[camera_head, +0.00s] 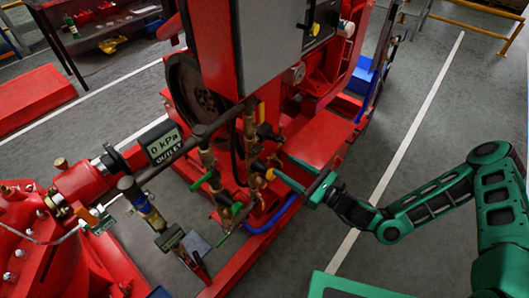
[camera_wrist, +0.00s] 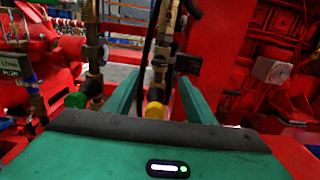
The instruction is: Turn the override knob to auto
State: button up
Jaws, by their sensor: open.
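A small yellow knob (camera_head: 315,29) sits on the side face of the grey control box (camera_head: 268,40), high on the red pumpset, in the head view. Its label and setting are too small to read, so I cannot tell for certain that it is the override knob. My gripper (camera_head: 283,165) is well below and slightly left of this knob, beside the brass valves. In the wrist view, my gripper (camera_wrist: 160,80) has its green fingers spread apart. A yellow round part (camera_wrist: 154,110) of the pipework shows in the gap between them; I see no contact.
Brass valves and pipes (camera_head: 210,180) crowd the pumpset's front, near my fingers. An outlet pressure display (camera_head: 164,146) reads 0 kPa. A red flat ledge (camera_head: 320,140) lies just beyond the gripper. Grey floor (camera_head: 425,140) with a white line is clear on the right.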

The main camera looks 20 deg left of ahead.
aim_at(261, 151)
jog(key=x, duration=1)
jog(key=shift+w+a, duration=0.15)
jog(key=shift+a, duration=0.2)
jog(key=shift+c, duration=0.6)
jog(key=c, duration=0.9)
